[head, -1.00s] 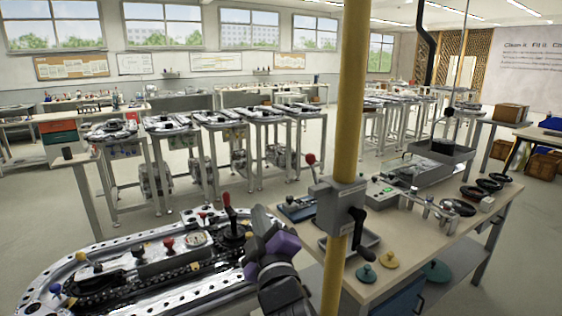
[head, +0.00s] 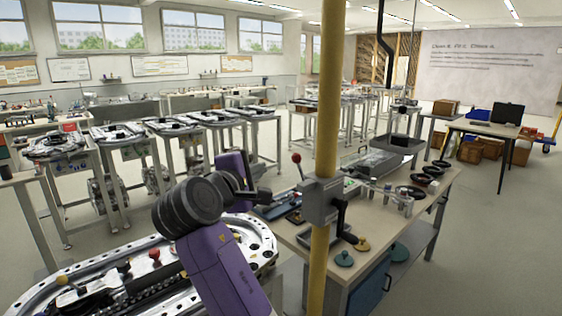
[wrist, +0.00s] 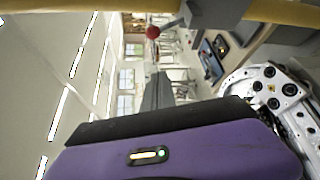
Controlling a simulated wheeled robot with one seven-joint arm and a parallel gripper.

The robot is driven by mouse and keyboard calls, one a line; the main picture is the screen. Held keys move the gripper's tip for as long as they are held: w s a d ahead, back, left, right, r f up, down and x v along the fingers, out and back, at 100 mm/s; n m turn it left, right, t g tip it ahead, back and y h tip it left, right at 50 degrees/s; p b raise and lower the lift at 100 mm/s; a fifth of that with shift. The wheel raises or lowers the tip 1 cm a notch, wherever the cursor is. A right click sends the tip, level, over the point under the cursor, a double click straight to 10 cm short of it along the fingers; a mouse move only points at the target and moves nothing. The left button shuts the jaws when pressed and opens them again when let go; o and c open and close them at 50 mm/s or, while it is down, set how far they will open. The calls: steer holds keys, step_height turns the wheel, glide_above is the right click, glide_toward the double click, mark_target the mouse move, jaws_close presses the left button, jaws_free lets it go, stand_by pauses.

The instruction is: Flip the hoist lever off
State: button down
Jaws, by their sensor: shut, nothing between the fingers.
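A grey box (head: 322,200) is fixed on a yellow vertical pole (head: 327,110). A lever with a red ball knob (head: 296,159) rises from the box's left side, tilted up and left. A black handle (head: 340,217) hangs down at the box's right. In the wrist view, the red knob (wrist: 152,32) and its grey box (wrist: 213,12) show near the top edge. My gripper (head: 264,199) is shut and empty, to the left of the box and lower than the knob, apart from both. In the wrist view its dark fingers (wrist: 158,92) point toward the windows.
A workbench (head: 375,222) stands behind the pole, with trays, black handwheels (head: 411,192) and coloured discs on it. A metal ring track (head: 110,285) with knobs lies at lower left, beneath my arm. Several track tables (head: 150,130) stand farther back. Open floor lies at right.

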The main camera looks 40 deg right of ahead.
mark_target(294, 159)
stand_by(0.3)
steer(key=w+d+p, duration=0.1)
steer(key=d+p, duration=0.3)
steer(key=d, duration=0.5)
steer(key=shift+w+d+f, duration=0.15)
steer(key=shift+w, duration=0.05)
steer(key=shift+s+m+t+b, duration=0.3)
steer(key=shift+m+b, duration=0.2)
steer(key=shift+b, duration=0.2)
stand_by(0.3)
steer(key=s+m+h+b, duration=0.1)
steer(key=b, duration=0.1)
steer(key=s+m+b, duration=0.1)
steer(key=b, duration=0.1)
steer(key=shift+r+m+t+h+b, duration=0.2)
steer(key=shift+m+t+h+b, duration=0.2)
steer(key=s+m+b, duration=0.1)
steer(key=b, duration=0.2)
steer(key=s+m+h+b, duration=0.1)
steer(key=m+b, duration=0.1)
steer(key=b, duration=0.1)
steer(key=shift+d+r+h, duration=0.1)
steer(key=shift+h, duration=0.2)
steer(key=s+m+b, duration=0.1)
steer(key=s+m+h+b, duration=0.1)
steer(key=m+b, duration=0.1)
steer(key=shift+r, duration=0.3)
steer(key=shift+s+h, duration=0.1)
steer(key=shift+h, duration=0.2)
